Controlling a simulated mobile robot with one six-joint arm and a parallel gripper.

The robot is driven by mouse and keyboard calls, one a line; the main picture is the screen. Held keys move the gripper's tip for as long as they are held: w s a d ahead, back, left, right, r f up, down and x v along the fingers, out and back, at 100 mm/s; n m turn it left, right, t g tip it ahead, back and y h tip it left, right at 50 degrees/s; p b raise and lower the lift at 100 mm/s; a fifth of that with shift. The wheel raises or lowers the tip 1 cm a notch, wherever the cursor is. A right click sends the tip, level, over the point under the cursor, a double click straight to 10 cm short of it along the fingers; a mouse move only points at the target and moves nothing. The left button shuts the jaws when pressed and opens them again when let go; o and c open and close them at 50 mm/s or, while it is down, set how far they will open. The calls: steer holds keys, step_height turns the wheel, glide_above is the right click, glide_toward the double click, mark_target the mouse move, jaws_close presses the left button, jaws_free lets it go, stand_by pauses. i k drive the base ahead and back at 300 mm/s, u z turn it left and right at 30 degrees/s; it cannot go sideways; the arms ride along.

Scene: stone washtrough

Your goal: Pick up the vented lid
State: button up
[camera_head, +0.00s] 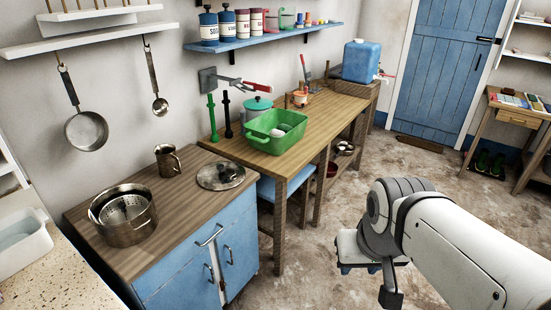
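A round metal lid with a dark knob (221,175), which looks like the vented lid, lies flat on the wooden top of the blue cabinet (190,200). Holes in it are too small to make out. My gripper (368,282) hangs over the floor at the lower right, well to the right of the cabinet and apart from the lid. It is seen partly from behind, with my white arm in front. I cannot tell whether its fingers are apart, and I see nothing held in it.
A metal pot with a strainer (124,216) and a metal mug (168,160) stand left of the lid. A higher wooden table (300,150) behind bears a green basin (275,131) and a teal pot (257,106). The floor (310,250) between cabinet and gripper is clear.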

mark_target(212, 177)
steer(key=z, duration=0.15)
steer(key=i, duration=1.7)
steer(key=u, duration=1.3)
steer(key=i, duration=0.65)
steer(key=u, duration=0.35)
